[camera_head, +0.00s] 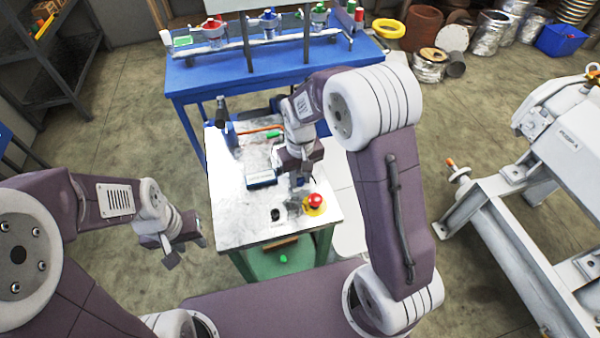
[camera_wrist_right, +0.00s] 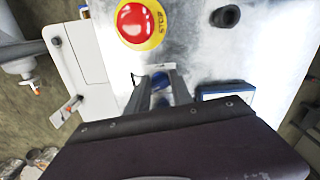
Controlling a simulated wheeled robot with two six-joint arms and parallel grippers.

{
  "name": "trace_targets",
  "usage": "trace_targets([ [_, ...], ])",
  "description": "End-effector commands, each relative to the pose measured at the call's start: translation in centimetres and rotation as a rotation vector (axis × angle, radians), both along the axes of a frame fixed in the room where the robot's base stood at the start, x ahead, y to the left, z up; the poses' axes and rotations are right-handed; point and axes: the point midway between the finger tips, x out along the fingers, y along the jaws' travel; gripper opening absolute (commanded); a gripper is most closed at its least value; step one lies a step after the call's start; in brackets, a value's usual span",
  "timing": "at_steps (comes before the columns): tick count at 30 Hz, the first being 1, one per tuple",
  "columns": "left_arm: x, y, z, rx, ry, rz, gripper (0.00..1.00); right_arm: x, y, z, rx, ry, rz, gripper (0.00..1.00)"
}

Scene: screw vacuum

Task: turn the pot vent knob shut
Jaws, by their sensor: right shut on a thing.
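My right gripper (camera_head: 298,186) reaches down over the small metal-topped table (camera_head: 235,222). In the right wrist view its two fingers (camera_wrist_right: 159,92) are closed around a small blue part (camera_wrist_right: 160,82), which I take to be the knob. The fingers and wrist hide most of it, so its turn angle cannot be told. No pot body can be made out. My left gripper (camera_head: 184,250) hangs empty in front of the table's left side, its fingers apart.
A red stop button on a yellow base (camera_head: 315,201) sits close beside my right gripper; it also shows in the right wrist view (camera_wrist_right: 139,22). A black knob (camera_head: 275,214) and a dark-blue-edged box (camera_head: 261,178) stand nearby. A blue bench (camera_head: 270,75) stands behind.

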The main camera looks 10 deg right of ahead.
Motion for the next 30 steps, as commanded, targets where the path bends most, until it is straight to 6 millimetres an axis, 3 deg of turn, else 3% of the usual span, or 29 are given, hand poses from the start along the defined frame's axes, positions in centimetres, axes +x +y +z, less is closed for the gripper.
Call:
trace_targets([
  [3,0.0,0.0,1.2,0.000,0.000,0.000,0.36,0.1,0.0,0.4,0.001,-0.003,0.093,0.00],
  [15,0.0,0.0,2.8,0.000,0.000,0.000,0.36,0.2,-0.1,0.2,0.000,-0.004,0.325,0.00],
  [30,0.0,0.0,3.1,0.000,0.000,0.000,0.36,0.3,-0.1,0.1,0.001,-0.007,0.392,0.00],
])
